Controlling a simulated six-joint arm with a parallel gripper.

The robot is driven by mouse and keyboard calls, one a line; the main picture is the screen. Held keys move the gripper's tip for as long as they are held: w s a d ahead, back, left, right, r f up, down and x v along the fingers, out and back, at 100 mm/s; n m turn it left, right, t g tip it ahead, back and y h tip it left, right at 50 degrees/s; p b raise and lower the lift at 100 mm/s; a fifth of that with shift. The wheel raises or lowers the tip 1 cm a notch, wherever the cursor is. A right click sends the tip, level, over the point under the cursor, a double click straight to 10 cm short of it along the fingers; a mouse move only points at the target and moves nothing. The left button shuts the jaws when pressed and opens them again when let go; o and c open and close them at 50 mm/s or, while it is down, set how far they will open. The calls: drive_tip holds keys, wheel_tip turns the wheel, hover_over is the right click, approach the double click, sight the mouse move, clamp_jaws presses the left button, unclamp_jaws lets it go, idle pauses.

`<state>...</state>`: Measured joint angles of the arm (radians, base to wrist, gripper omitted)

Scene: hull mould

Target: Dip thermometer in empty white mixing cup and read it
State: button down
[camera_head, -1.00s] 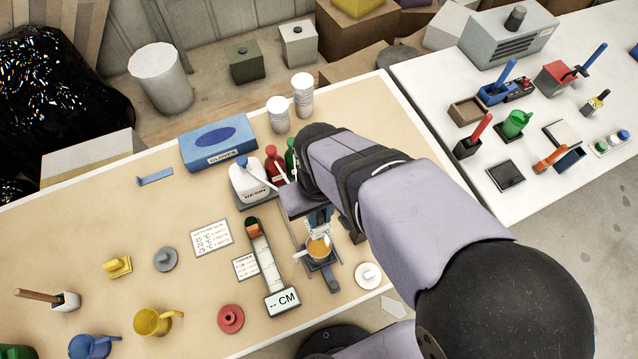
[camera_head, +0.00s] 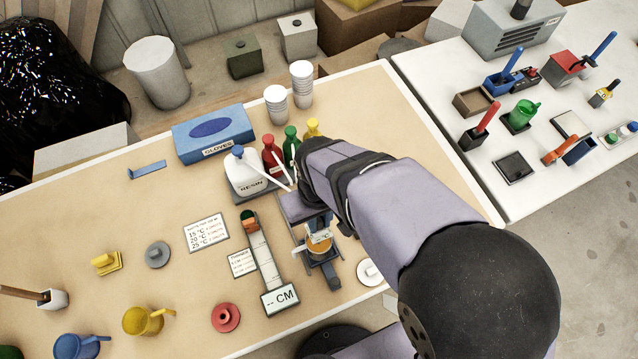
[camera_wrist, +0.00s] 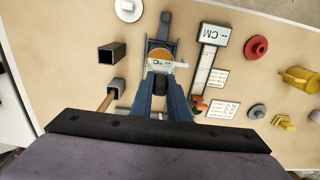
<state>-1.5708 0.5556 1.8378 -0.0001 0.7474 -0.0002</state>
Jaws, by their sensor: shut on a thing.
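My gripper (camera_wrist: 161,92) has its blue fingers shut on a small white thermometer (camera_wrist: 160,66), whose display shows "°C"; any number is unreadable. In the head view the thermometer (camera_head: 319,241) is a pale piece at the fingers, over a cup (camera_head: 321,254) with an amber inside. The cup's amber inside also shows in the wrist view (camera_wrist: 160,54), just beyond the thermometer. The cup sits on a dark grey stand (camera_head: 333,279). I cannot tell whether the thermometer's tip is inside the cup or above it.
A measuring board marked CM (camera_head: 280,298) lies left of the stand. A resin bottle (camera_head: 247,174) and coloured bottles stand behind it. A white disc (camera_head: 370,272) lies to the right. A temperature card (camera_head: 206,232) lies to the left.

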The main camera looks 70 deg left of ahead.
drive_tip(key=shift+f+b, duration=0.75)
drive_tip(key=shift+f, duration=0.75)
idle(5.3)
